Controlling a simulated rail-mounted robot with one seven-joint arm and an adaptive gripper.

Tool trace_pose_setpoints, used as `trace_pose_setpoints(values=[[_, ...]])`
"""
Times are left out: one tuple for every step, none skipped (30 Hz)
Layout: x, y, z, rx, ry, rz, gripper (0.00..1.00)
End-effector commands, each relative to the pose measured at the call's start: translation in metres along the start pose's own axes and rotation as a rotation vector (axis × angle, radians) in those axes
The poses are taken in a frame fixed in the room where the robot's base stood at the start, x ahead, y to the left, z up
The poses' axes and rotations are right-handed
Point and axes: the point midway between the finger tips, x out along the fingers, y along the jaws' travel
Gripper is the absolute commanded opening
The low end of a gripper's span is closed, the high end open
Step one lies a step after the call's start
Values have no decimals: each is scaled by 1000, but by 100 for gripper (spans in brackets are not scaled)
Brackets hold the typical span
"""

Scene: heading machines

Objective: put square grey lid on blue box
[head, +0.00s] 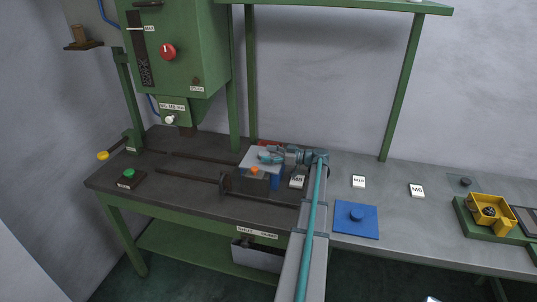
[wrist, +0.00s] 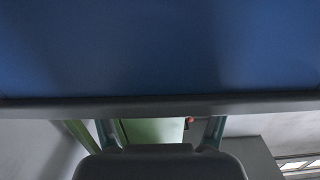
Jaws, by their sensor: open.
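Any knob there is hidden by the fingers. In the wrist view a blue surface (wrist: 160,45) fills the upper part, with a dark grey edge (wrist: 160,106) beneath it.
A blue square plate with a knob (head: 356,220) lies on the bench right of my arm. Several white labels lie nearby. A yellow tray (head: 489,213) stands far right. The green machine (head: 175,50) rises at left, with a green button (head: 129,174) below it.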

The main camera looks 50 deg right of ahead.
Motion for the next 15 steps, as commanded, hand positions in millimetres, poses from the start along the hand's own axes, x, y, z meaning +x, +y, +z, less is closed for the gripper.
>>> trace_pose_setpoints(values=[[-9,0,3,-1,0,2,76],[-13,0,4,-1,0,2,76],[-20,0,4,-1,0,3,76],[-26,0,5,-1,0,4,76],[-32,1,5,-1,0,4,76],[-40,0,5,-1,0,3,76],[-46,0,6,-1,0,4,76],[-52,0,6,-2,0,4,76],[-60,1,5,-2,0,3,76],[-66,1,5,-2,0,3,76],[-72,1,5,-2,0,4,76],[-80,1,5,-1,0,4,76],[-85,1,4,-1,0,3,76],[-90,1,4,-1,0,2,76],[-96,1,4,-1,-1,3,76]])
